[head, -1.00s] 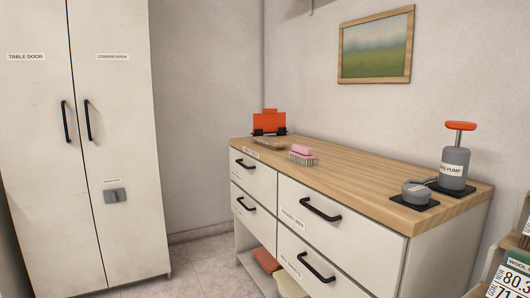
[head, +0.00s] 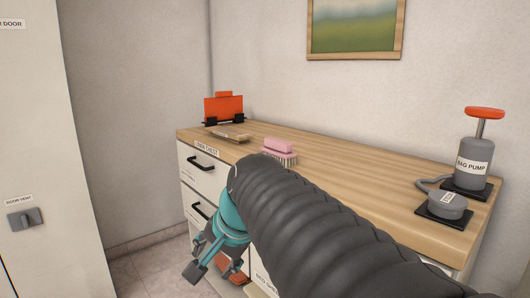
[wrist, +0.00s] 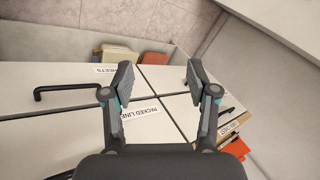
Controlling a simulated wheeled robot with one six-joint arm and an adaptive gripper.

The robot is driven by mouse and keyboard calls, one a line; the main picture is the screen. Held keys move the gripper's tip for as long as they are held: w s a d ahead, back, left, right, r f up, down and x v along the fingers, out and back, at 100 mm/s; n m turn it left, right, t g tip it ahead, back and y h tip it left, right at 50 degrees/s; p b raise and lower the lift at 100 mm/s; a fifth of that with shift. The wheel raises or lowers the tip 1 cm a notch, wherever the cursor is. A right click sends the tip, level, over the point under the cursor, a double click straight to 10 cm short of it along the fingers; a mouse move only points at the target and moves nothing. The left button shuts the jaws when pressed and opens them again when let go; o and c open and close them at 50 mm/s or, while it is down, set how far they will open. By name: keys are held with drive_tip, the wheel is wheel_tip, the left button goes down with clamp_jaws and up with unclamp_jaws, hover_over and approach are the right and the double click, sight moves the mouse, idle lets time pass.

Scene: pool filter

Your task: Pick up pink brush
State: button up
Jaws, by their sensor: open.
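The pink brush (head: 279,151) lies on the wooden top of the chest of drawers (head: 340,177), bristles down, in the head view. It does not show in the wrist view. My gripper (head: 192,272) hangs in front of the drawers, to the left of the brush and lower than the chest top, pointing down. In the wrist view my gripper (wrist: 160,75) is open, its two fingers apart with nothing between them, over the drawer fronts.
A grey bag pump (head: 474,160) with a red handle stands at the right end of the top. An orange item (head: 223,110) and a small flat brown object (head: 231,135) are at the left end. A black drawer handle (wrist: 66,90) juts out near my gripper.

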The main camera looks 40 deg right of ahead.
drive_tip(key=w+d+r+m+t, duration=0.1)
drive_tip(key=w+d+r+m, duration=0.5)
drive_tip(key=d+m, duration=0.1)
drive_tip(key=m+t, duration=0.5)
drive_tip(key=m, duration=1.1)
approach(281, 141)
drive_tip(key=x, duration=1.1)
drive_tip(key=shift+w+f, duration=0.2)
drive_tip(key=shift+w, duration=0.1)
clamp_jaws()
